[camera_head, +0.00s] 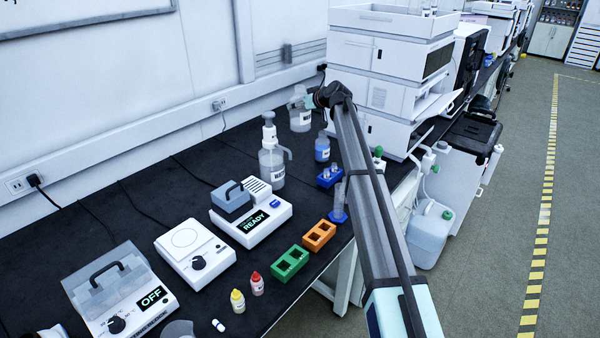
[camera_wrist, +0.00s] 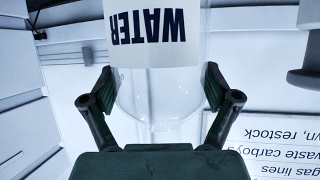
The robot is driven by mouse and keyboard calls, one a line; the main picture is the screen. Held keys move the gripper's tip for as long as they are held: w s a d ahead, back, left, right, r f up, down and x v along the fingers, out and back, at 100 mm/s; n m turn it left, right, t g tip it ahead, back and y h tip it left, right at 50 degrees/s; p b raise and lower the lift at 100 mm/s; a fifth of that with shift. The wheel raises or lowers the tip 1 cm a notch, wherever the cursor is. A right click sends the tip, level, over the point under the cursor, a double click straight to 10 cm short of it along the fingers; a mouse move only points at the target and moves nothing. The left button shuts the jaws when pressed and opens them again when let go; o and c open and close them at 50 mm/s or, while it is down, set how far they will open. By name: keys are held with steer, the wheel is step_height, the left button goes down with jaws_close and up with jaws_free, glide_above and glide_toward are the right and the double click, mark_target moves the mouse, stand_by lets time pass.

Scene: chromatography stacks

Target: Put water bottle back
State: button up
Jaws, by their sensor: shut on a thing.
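The clear water bottle (camera_wrist: 160,95) fills the middle of the wrist view, its white "WATER" label upside down in the picture. My gripper (camera_wrist: 158,88) has a dark finger on each side of it and is shut on it. In the head view the bottle (camera_head: 299,122) is at the back of the bench, left of the white instrument stack, with my gripper (camera_head: 312,100) at its right side. My arm reaches in from the lower right. Whether the bottle's base touches the bench is hard to tell.
A pump-top bottle (camera_head: 271,168) stands in front and to the left. A blue-liquid bottle (camera_head: 322,149) and a blue tube rack (camera_head: 329,177) stand close by. The white instrument stack (camera_head: 385,70) is to the right. Bench left of the pump bottle is mostly clear.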

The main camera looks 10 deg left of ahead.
step_height(320, 180, down, 20)
steer(key=p, duration=0.3)
steer(key=shift+w+a, duration=0.25)
steer(key=shift+a, duration=0.05)
steer(key=shift+f, duration=0.1)
steer(key=o, duration=1.6)
steer(key=b+v, duration=0.2)
steer(key=v, duration=1)
